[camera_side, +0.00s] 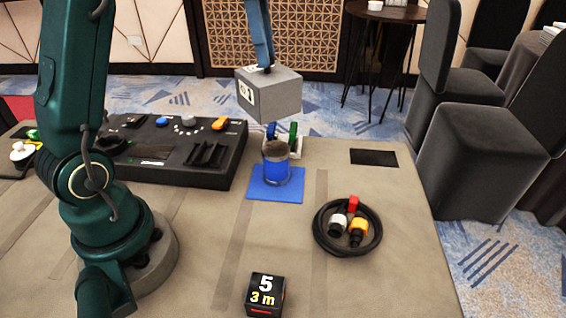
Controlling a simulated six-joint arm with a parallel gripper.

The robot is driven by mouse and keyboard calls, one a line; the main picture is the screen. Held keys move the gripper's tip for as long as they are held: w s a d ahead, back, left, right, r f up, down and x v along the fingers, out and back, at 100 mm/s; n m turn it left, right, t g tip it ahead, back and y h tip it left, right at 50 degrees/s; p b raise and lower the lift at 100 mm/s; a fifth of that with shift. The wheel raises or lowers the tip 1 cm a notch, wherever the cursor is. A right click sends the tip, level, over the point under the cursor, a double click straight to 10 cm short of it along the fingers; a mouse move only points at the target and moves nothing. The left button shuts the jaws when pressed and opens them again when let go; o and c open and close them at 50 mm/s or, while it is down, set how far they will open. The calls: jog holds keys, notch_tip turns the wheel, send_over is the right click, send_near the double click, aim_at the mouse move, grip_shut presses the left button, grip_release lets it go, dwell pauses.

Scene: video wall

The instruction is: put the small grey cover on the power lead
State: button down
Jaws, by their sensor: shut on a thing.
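My gripper (281,138) hangs below a grey box-shaped hand, with a blue and a green finger part showing under it. It is shut on a small grey-brown round piece, which I take as the small grey cover (275,149). The cover is at the top of a blue cylinder (276,173) on a blue mat (262,193). I cannot tell whether cover and cylinder touch. The black power lead (321,238) lies coiled on the table to the right, with white, red and yellow ends inside the coil.
A black console (208,178) with knobs and sliders stands at the left back of the table (205,265). A black cube marked "5 3 m" (265,295) sits at the front. A black flat patch (374,157) lies at the back right. The right front is clear.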

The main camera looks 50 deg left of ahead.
jog(key=w+d+f+m, duration=0.1)
jog(key=d+f, duration=0.5)
jog(key=d, duration=0.3)
jog(key=w+d+f+m, duration=0.1)
jog(key=d+f+m, duration=0.1)
jog(key=d+f, duration=0.5)
jog(key=shift+w+d+f, duration=0.2)
jog(key=shift+w+d, duration=0.05)
jog(key=shift+d, duration=1.55)
jog(key=shift+f, duration=0.1)
jog(key=c, duration=0.7)
grip_release()
jog(key=shift+s+a+r, duration=0.1)
jog(key=shift+a+r, duration=0.15)
jog(key=shift+r, duration=1.75)
jog(key=shift+s+a+r, duration=0.15)
jog(key=shift+a+r, duration=0.15)
jog(key=shift+r, duration=1.75)
jog(key=shift+s+a+r, duration=0.1)
jog(key=shift+a+r, duration=0.15)
jog(key=shift+r, duration=1.75)
